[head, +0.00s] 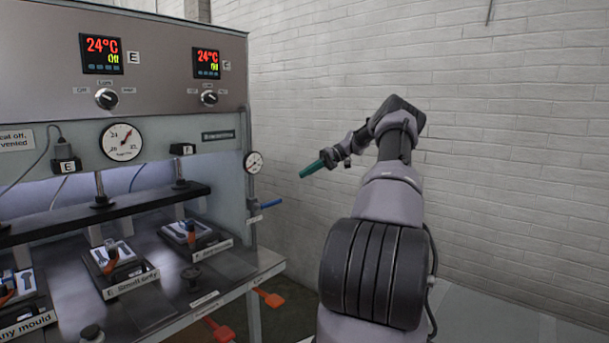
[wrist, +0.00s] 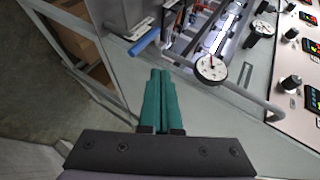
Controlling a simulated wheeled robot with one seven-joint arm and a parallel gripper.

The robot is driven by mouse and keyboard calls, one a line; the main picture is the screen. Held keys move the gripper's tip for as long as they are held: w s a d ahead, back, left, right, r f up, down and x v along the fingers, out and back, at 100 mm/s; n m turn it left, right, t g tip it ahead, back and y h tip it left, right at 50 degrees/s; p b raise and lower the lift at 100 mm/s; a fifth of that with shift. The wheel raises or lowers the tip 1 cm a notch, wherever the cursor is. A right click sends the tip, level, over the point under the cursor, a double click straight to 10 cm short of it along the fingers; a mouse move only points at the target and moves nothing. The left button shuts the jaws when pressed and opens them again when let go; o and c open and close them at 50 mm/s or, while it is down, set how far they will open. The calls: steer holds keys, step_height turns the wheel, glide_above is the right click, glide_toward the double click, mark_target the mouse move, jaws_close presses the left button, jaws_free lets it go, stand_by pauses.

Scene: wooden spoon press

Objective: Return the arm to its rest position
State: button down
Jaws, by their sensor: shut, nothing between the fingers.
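My gripper (head: 312,169) has green fingers and points left toward the press, in the open space right of it. In the wrist view its two green fingers (wrist: 160,100) lie side by side, shut and empty. My arm rises at the right of the head view and bends over toward the press. The fingertips look apart from the press, its small side gauge (head: 253,162) and the blue-handled lever (head: 270,204). The blue handle also shows just beyond the fingertips in the wrist view (wrist: 144,42).
The press cabinet (head: 170,75) fills the left, with two displays reading 24°C. Moulds with orange handles (head: 110,258) sit on its bench. Orange pedals (head: 269,298) stick out low at the right. A white brick wall (head: 500,130) stands behind; space around my arm looks clear.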

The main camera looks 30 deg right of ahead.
steer(key=shift+a, duration=0.1)
steer(key=s+a+r+g+h, duration=0.1)
steer(key=s+a+r+h, duration=0.45)
steer(key=a, duration=0.65)
steer(key=s+a+r+h, duration=0.2)
steer(key=s+a+r, duration=0.4)
steer(key=a+r, duration=0.4)
steer(key=s+a+m+t+h, duration=0.1)
steer(key=s+a+m+t, duration=0.1)
steer(key=s, duration=1.2)
steer(key=s+a+r+m+t+h, duration=0.1)
steer(key=s+a, duration=0.4)
steer(key=s, duration=0.9)
steer(key=m+t+h, duration=0.1)
steer(key=t, duration=0.1)
steer(key=shift+r+m+t, duration=0.15)
steer(key=shift+m+t, duration=0.25)
